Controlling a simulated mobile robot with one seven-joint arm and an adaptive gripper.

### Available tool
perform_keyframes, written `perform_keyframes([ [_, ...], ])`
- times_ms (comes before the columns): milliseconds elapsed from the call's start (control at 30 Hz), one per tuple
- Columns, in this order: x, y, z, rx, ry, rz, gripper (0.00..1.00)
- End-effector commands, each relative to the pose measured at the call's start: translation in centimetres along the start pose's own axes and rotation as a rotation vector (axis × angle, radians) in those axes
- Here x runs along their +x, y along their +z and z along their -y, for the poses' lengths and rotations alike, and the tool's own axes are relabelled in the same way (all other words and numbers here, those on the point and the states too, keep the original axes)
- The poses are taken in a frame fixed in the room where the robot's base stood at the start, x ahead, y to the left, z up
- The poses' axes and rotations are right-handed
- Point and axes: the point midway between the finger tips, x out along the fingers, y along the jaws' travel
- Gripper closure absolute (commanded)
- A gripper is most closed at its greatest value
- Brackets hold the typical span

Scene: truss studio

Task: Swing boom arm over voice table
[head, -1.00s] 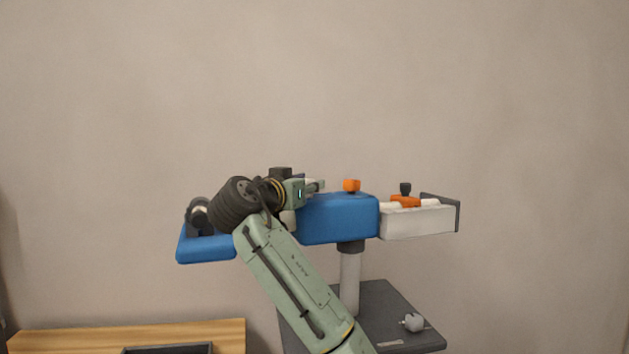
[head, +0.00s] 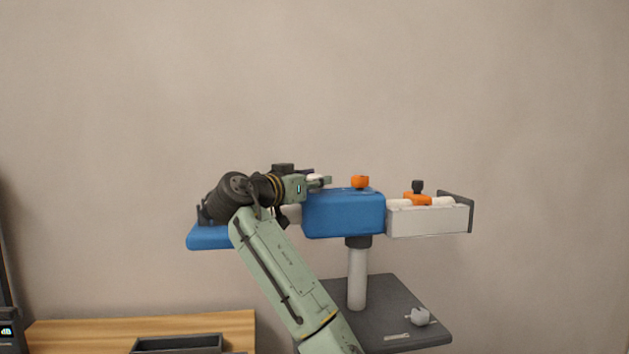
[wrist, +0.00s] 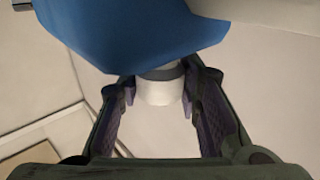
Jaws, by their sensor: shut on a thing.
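The boom arm is a long assembly with a blue housing (head: 344,214), a white beam (head: 430,221) reaching right to a dark end plate, and a blue tray-like part (head: 208,238) on the left. It sits on a pale post (head: 357,278). My gripper (head: 325,181) is at the left top of the blue housing. In the wrist view my gripper (wrist: 158,95) is shut on a white cylinder (wrist: 160,92) with a grey ring, beside a blue part (wrist: 130,30). My arm hides the section left of the housing. I cannot tell which table is the voice table.
The post stands on a dark grey tabletop (head: 380,310) bearing a small pale object (head: 420,316). A wooden table (head: 90,331) with a dark tray (head: 178,343) is at the lower left. Orange knobs (head: 360,182) top the boom. A plain wall lies behind.

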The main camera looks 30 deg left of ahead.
Motion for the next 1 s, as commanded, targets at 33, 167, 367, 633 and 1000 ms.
perform_keyframes([
  [33, 0.1, -0.1, 0.0, 0.0, -0.003, -0.002, 1.0],
  [167, 0.1, -0.1, 0.0, 0.0, -0.003, -0.002, 0.6],
  [367, 0.1, -0.1, 0.0, 0.0, -0.003, -0.002, 0.47],
  [633, 0.0, -0.1, 0.0, 0.0, -0.003, -0.002, 0.47],
  [1000, -5.4, -0.1, 0.2, 0.001, -0.007, -0.002, 0.47],
])
